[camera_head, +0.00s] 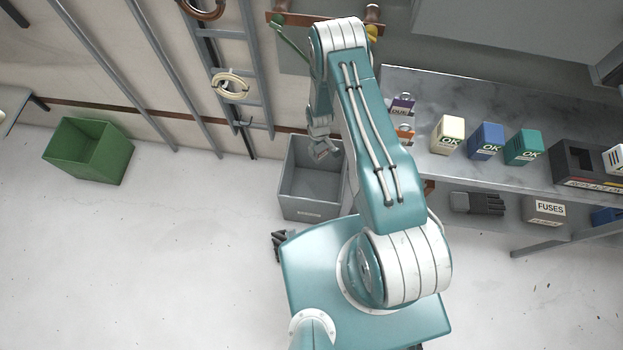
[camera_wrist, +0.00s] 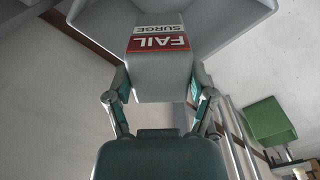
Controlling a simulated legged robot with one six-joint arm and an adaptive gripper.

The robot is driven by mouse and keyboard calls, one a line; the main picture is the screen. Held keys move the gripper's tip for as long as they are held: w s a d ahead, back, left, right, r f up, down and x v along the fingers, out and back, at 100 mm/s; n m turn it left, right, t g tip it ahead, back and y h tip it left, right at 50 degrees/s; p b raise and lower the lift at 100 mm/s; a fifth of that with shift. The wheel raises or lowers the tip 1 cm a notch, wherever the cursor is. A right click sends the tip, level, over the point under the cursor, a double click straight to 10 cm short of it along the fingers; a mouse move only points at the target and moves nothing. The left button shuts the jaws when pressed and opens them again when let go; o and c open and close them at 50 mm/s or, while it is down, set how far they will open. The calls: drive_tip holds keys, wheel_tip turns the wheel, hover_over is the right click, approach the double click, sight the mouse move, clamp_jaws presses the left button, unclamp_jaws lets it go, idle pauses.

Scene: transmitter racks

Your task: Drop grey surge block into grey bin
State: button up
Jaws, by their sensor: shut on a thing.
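The grey surge block (camera_wrist: 160,72) carries a red and white label reading FAIL SURGE, seen upside down in the wrist view. My gripper (camera_wrist: 160,88) is shut on it, with one finger on each side. The grey bin (camera_wrist: 230,22) shows behind the block in the wrist view. In the head view the open-topped grey bin (camera_head: 304,212) stands on the floor left of my arm. My gripper (camera_head: 322,148) is over the bin's mouth there, and the block is small and hard to make out. The visible bin floor looks empty.
A green bin (camera_head: 90,150) stands on the floor at left. A lower shelf holds gloves (camera_head: 478,203) and a FUSES box (camera_head: 545,210). A ladder-like rack (camera_head: 255,75) stands behind the bin.

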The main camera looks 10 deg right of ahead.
drive_tip(key=shift+s+d+f, duration=0.1)
drive_tip(key=shift+d+f, duration=0.05)
drive_tip(key=shift+f, duration=0.2)
wheel_tip(320, 180, down, 4)
drive_tip(key=shift+r, duration=0.1)
drive_tip(key=shift+f, duration=0.7)
drive_tip(key=o, duration=1.2)
wheel_tip(320, 180, up, 12)
drive_tip(key=shift+f, duration=0.1)
